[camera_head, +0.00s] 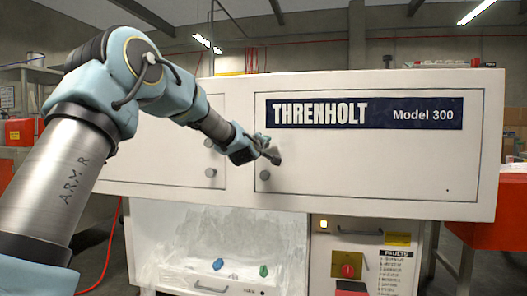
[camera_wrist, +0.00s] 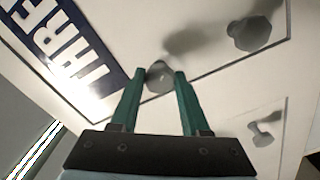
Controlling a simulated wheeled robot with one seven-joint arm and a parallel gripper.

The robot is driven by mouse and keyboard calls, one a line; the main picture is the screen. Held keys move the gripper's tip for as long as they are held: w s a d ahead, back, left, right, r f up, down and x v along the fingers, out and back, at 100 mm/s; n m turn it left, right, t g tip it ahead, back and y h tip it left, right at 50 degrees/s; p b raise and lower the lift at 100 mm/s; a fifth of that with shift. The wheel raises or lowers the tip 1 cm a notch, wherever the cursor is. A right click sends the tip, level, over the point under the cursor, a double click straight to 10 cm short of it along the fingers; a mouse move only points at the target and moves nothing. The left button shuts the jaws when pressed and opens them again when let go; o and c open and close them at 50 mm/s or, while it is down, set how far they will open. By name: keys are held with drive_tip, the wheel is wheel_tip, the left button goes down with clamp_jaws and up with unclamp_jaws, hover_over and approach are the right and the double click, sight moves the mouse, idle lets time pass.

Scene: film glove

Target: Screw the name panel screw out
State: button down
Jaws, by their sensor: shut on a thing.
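The white name panel (camera_head: 350,165) carries a dark blue THRENHOLT Model 300 label (camera_head: 380,112). My gripper (camera_head: 274,156) is at the panel's left edge, below the label. In the wrist view, the green fingers of my gripper (camera_wrist: 157,74) are shut on a grey screw head (camera_wrist: 158,81) near the label's end. In the head view my gripper hides this screw. A second grey knob-like screw (camera_head: 264,174) is at the panel's lower left, and it also shows in the wrist view (camera_wrist: 250,33). I cannot tell how far the held screw sits in the panel.
A neighbouring white panel at the left has two grey knobs (camera_head: 211,173). A cloudy window (camera_head: 205,235) and a control box with a red switch (camera_head: 347,265) are below. A small dark dot (camera_head: 447,190) is at the name panel's lower right.

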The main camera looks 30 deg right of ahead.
drive_tip(key=shift+r+n+b, duration=0.15)
drive_tip(key=shift+n+b, duration=2.7)
drive_tip(key=shift+n, duration=1.75)
drive_tip(key=shift+c, duration=1.9)
unclamp_jaws()
drive_tip(key=v, duration=1)
drive_tip(key=shift+s+a, duration=0.25)
drive_tip(key=shift+s, duration=0.05)
